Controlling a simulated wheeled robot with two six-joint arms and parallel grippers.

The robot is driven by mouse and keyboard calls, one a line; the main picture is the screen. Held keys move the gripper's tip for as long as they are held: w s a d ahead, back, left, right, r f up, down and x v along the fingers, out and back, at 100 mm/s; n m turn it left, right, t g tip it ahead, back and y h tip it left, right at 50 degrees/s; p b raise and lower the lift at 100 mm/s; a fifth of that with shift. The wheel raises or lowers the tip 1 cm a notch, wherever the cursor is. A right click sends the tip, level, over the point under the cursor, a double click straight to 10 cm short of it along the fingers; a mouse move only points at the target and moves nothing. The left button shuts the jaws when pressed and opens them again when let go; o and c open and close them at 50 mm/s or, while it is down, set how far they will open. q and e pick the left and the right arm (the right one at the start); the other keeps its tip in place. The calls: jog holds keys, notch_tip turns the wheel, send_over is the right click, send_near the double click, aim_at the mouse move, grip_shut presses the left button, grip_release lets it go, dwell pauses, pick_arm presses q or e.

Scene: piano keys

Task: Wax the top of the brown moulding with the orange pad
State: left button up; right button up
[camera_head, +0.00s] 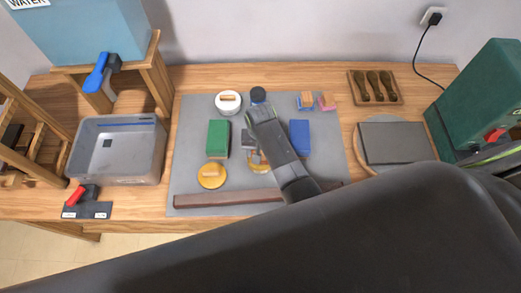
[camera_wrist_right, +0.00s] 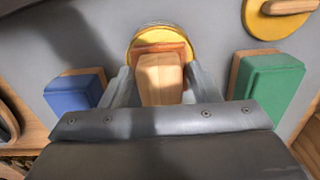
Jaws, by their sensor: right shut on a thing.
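The brown moulding (camera_head: 228,199) is a long dark bar along the front of the grey mat (camera_head: 187,120). My right gripper (camera_head: 251,150) is over the middle of the mat, behind the moulding. In the right wrist view my right gripper (camera_wrist_right: 160,82) is shut on the wooden handle of the orange pad (camera_wrist_right: 160,48). The pad is over a round yellow tin (camera_wrist_right: 140,35); I cannot tell whether they touch. My right arm partly hides the tin and moulding in the head view. My left gripper is not in view.
The green block (camera_head: 217,139) and blue block (camera_head: 299,138) flank the gripper. A yellow disc with a wooden handle (camera_head: 212,176) lies between the green block and the moulding. Behind are a white disc (camera_head: 228,102) and small pads (camera_head: 326,102). A grey basin (camera_head: 118,150) stands left.

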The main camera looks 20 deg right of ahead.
jog(key=shift+f, duration=0.45)
dwell(0.3)
jog(key=shift+s+f, duration=0.1)
dwell(1.5)
jog(key=shift+r, duration=3.6)
jog(key=shift+f, duration=0.1)
notch_tip(320, 180, down, 7)
jog(key=shift+r, duration=0.15)
